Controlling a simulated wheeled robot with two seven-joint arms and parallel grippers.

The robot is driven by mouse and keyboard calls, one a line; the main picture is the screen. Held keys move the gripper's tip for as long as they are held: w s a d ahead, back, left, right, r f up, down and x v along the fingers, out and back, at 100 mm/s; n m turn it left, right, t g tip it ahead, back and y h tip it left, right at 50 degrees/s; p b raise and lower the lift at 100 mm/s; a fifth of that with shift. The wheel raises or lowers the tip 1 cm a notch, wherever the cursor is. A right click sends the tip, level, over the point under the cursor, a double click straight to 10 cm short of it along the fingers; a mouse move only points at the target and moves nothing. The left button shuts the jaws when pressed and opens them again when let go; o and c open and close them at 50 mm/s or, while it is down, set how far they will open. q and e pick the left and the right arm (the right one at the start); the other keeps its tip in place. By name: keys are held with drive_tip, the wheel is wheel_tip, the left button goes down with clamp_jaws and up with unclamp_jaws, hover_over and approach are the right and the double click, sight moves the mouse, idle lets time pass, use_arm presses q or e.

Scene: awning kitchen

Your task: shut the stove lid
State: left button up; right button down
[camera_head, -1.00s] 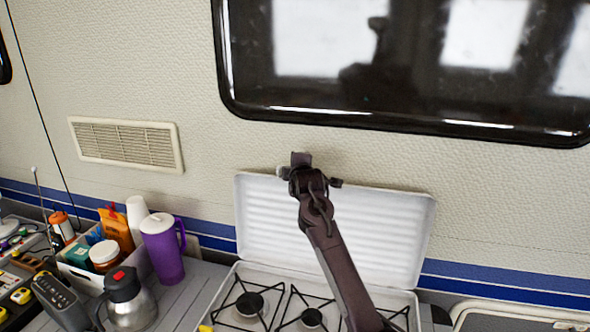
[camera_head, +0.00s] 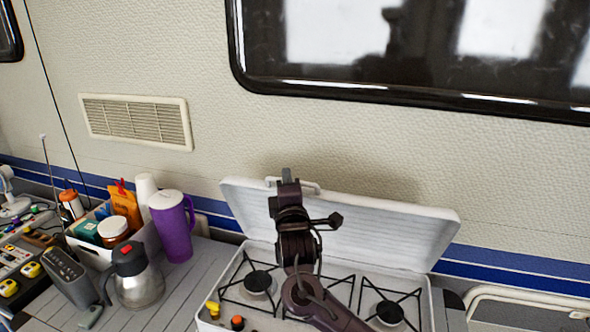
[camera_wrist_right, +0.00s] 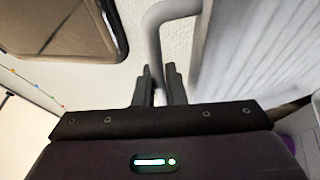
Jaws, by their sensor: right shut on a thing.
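The white stove lid (camera_head: 370,225) is hinged along the back of the stove (camera_head: 215,320) and leans forward, partly open above the burners. A light handle (camera_head: 312,187) sits at its top edge. My right gripper (camera_head: 287,176) is at this handle, shut on it. In the right wrist view the fingers (camera_wrist_right: 158,88) close around the curved handle bar (camera_wrist_right: 152,40), with the ribbed lid (camera_wrist_right: 255,55) to the right. My right arm hides part of the lid and burners. My left gripper is not in view.
Left of the stove stand a purple pitcher (camera_head: 174,228), a steel kettle (camera_head: 138,280) and a bin (camera_head: 150,240) of jars and packets. Burner grates (camera_head: 258,282) lie under the lid. A dark window (camera_head: 420,50) is in the wall behind.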

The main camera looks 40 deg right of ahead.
drive_tip(key=shift+s+a+f, duration=0.45)
drive_tip(key=shift+s+a, duration=0.2)
drive_tip(key=shift+a, duration=0.1)
drive_tip(key=shift+s+a+f, duration=0.45)
drive_tip(key=shift+s+a, duration=0.15)
drive_tip(key=shift+a, duration=0.15)
drive_tip(key=c, duration=1.8)
unclamp_jaws()
